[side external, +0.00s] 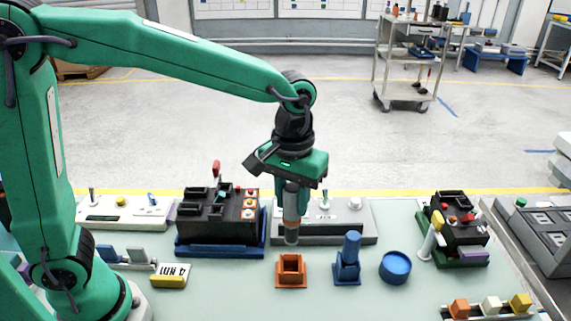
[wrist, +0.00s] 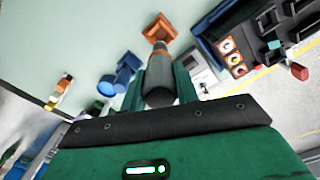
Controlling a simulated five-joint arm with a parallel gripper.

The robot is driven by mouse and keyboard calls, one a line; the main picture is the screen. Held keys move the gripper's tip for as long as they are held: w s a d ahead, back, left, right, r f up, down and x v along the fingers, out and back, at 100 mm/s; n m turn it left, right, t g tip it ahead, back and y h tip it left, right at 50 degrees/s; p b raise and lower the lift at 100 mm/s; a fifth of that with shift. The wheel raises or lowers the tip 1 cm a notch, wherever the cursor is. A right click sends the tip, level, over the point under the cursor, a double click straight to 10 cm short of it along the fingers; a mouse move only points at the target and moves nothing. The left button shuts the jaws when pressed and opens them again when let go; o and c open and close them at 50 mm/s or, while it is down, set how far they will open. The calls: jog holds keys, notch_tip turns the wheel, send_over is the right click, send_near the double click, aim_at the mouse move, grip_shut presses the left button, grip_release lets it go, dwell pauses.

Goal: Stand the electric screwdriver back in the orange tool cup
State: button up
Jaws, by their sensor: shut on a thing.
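The electric screwdriver (side external: 291,222) is grey with an orange band and hangs upright, its lower end above the bench. My gripper (side external: 290,192) is shut on its upper part. The orange tool cup (side external: 291,272) is a square holder on the bench, just below and in front of the screwdriver in the side external view. In the wrist view the screwdriver (wrist: 160,80) lies between my gripper's green fingers (wrist: 160,90), pointing toward the orange cup (wrist: 159,28). The tip looks clear of the cup, with a gap in the side view.
A blue stand (side external: 347,262) and a blue round dish (side external: 395,267) are right of the cup. A black breaker unit (side external: 217,217) on a blue base stands behind left, a grey panel (side external: 345,225) behind. A yellow-and-white block (side external: 170,275) lies left, with bare bench between.

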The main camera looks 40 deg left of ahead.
aim_at(291, 211)
jog(key=shift+f, duration=2.8)
jog(key=shift+f, duration=2.8)
dwell(0.4)
jog(key=o, duration=1.2)
jog(key=shift+c, duration=0.2)
jog(key=shift+r, duration=3.9)
